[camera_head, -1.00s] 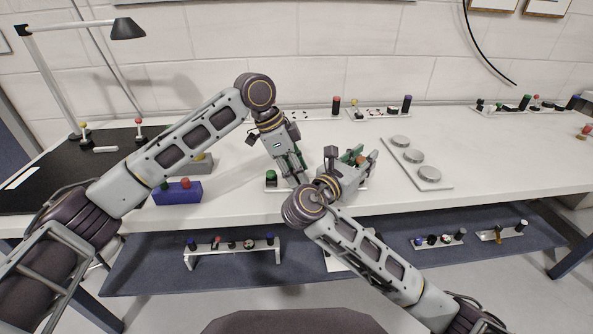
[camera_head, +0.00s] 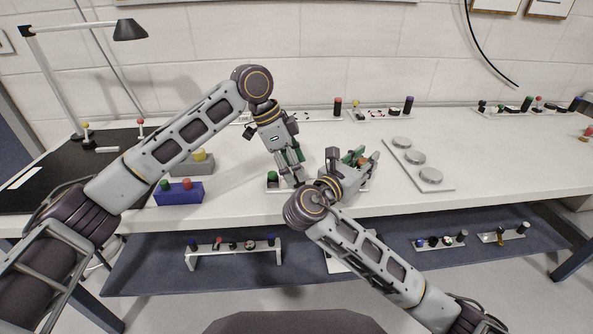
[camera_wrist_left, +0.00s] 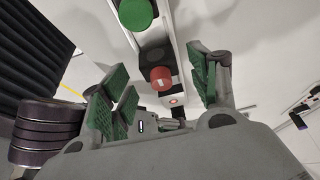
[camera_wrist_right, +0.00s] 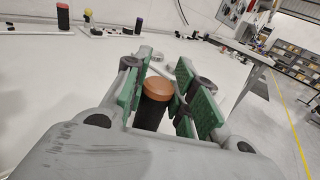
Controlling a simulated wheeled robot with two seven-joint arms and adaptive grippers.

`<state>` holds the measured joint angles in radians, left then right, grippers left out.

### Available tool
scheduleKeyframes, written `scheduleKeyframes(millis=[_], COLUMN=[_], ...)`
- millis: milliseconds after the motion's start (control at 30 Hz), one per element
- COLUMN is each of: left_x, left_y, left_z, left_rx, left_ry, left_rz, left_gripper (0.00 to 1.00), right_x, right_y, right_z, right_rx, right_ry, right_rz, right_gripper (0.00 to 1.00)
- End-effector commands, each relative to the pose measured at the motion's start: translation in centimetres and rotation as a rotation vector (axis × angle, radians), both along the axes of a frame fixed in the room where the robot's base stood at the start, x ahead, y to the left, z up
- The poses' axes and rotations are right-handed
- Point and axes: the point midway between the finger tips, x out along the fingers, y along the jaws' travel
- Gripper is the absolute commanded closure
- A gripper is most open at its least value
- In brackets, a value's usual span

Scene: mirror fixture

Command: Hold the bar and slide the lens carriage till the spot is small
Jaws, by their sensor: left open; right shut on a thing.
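A pale bar (camera_head: 283,187) lies near the table's front edge, mostly hidden by my grippers. A green knob (camera_head: 272,175) stands at its left end; it also shows in the left wrist view (camera_wrist_left: 136,13). My left gripper (camera_head: 295,175) is open, pointing down over the bar. In the left wrist view a red-topped knob (camera_wrist_left: 161,78) shows between its spread green pads, apart from them. A small red glowing dot (camera_wrist_left: 173,101) shows beyond. My right gripper (camera_wrist_right: 158,92) is shut on a dark post with an orange cap (camera_wrist_right: 157,88). Which knob belongs to the lens carriage I cannot tell.
A blue block with green and red knobs (camera_head: 178,194) and a grey block with a yellow knob (camera_head: 190,167) stand left. A plate with several discs (camera_head: 418,164) lies right. Knobbed strips (camera_head: 380,113) line the back. A lower shelf (camera_head: 330,278) holds more.

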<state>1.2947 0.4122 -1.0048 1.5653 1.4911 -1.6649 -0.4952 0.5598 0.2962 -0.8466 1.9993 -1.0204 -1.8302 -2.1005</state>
Motion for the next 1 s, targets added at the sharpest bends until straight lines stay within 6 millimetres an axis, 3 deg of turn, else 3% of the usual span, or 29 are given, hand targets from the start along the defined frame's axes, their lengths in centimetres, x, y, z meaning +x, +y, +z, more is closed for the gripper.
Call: scheduleKeyframes(millis=[600, 1000], left_x=[0.0, 0.0], left_y=[3.3, 3.9], left_z=[7.9, 9.2], left_rx=[0.000, 0.000], left_ry=[-0.001, 0.000], left_rz=[0.002, 0.001], left_gripper=[0.39, 0.39], right_x=[0.0, 0.0], right_y=[0.0, 0.0], right_z=[0.0, 0.0], right_rx=[0.000, 0.000], right_ry=[0.000, 0.000], right_rz=[0.000, 0.000], right_gripper=[1.00, 1.00])
